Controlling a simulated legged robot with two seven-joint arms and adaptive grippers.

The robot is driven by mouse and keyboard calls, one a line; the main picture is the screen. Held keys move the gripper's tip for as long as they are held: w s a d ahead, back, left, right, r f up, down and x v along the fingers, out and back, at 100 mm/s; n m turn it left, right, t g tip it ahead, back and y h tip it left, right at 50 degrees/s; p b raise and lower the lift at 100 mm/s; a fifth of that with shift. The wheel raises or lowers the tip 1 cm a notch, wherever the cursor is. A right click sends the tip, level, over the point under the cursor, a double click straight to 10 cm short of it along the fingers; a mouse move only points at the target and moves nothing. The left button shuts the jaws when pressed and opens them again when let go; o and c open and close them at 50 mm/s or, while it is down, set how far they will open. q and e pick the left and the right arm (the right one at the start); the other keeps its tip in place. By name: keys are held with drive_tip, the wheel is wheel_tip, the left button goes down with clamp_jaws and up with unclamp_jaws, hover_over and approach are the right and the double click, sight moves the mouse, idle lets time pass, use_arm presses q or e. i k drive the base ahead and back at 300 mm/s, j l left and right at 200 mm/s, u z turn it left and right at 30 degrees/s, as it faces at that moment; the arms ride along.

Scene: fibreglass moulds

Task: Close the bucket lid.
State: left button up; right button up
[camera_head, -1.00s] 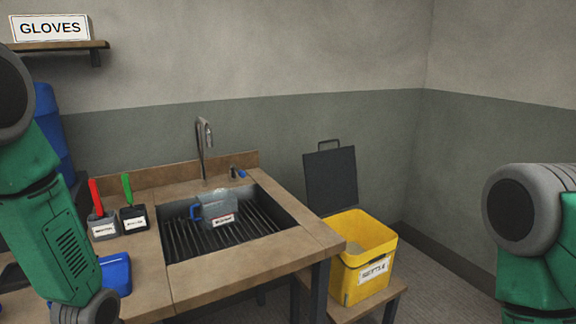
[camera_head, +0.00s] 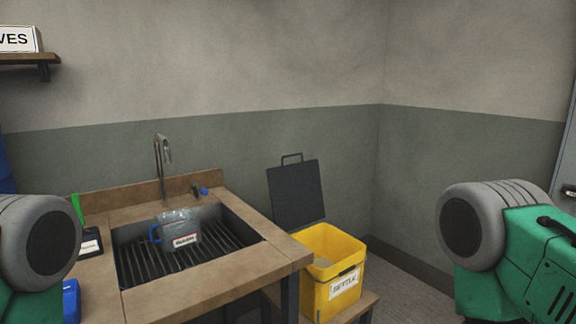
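The yellow bucket (camera_head: 322,290) stands on a low wooden bench to the right of the sink counter, with a white label on its front. Its dark grey lid (camera_head: 297,195) is open, standing nearly upright at the bucket's back left, with a handle loop on its top edge. The bucket's inside shows some pale contents. My left and right arms show as green and grey links at the left and right edges. Neither gripper is in the picture. Both visible arm parts are apart from the bucket and lid.
The wooden counter (camera_head: 190,292) holds a sink with a dark grate (camera_head: 205,260), a tap (camera_head: 162,165) and a clear jug with a blue handle (camera_head: 178,232). A low bench (camera_head: 362,304) carries the bucket. Floor shows to the right of the bench.

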sight(295, 190)
drive_tip(key=u, duration=0.4)
drive_tip(key=i+l+u, duration=0.15)
drive_tip(key=l+u, duration=0.35)
drive_tip(key=i+l+u, duration=0.1)
drive_tip(key=l+u, duration=0.85)
drive_tip(key=l, duration=0.15)
